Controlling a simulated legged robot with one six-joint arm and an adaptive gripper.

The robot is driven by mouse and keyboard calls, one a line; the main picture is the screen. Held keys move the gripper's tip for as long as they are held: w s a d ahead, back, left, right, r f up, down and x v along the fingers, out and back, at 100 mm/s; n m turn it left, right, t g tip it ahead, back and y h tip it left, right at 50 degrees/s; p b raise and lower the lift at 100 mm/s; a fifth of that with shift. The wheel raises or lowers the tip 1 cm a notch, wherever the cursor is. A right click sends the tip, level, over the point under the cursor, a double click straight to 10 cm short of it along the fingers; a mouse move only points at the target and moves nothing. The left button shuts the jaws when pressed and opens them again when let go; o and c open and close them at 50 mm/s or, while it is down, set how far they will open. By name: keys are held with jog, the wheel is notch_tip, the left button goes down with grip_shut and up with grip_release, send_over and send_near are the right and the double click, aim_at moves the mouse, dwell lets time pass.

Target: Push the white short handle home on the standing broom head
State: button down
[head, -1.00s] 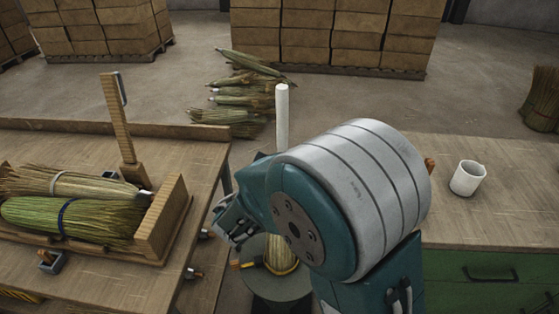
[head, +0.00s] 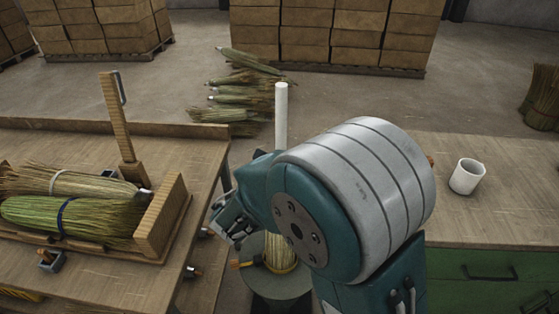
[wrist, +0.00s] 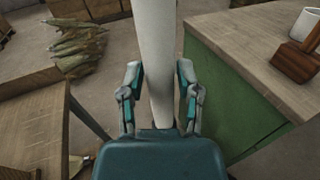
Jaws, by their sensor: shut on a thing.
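The white short handle (head: 282,113) stands upright in the head view, its lower part hidden behind my arm. In the wrist view the white handle (wrist: 156,60) runs down between the two fingers of my gripper (wrist: 158,95), which is shut on it. In the head view my gripper (head: 232,218) shows only in part beside my wrist. The standing broom head (head: 281,254) is a straw bundle on a round grey stand (head: 276,285), partly covered by my arm. Where handle and broom head meet is hidden.
A left bench (head: 205,255) carries a wooden tray (head: 165,225) of bound brooms and an upright wooden post (head: 120,125). A right bench (head: 480,215) holds a white mug (head: 467,177). Broom bundles (head: 240,90) lie on the floor behind. A brush-like tool (head: 245,263) is by the broom head.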

jog(key=shift+f, duration=0.85)
dwell(0.7)
jog(key=shift+c, duration=1.1)
grip_release()
jog(key=v, duration=1.2)
jog(key=s+d+r+m+g, duration=0.1)
jog(key=s+d+m+g, duration=0.3)
jog(key=d+m+g, duration=0.4)
jog(key=s+d+r+m+g, duration=0.1)
jog(key=s+d+m+g, duration=0.25)
jog(key=d+m, duration=0.45)
jog(key=s+r+m+t+y, duration=0.2)
jog(key=s+r+m+y, duration=0.2)
jog(key=m, duration=0.9)
jog(key=s+y, duration=0.3)
jog(key=y, duration=0.2)
jog(key=shift+s+d+r+y, duration=0.3)
jog(key=shift+s+d+r, duration=0.1)
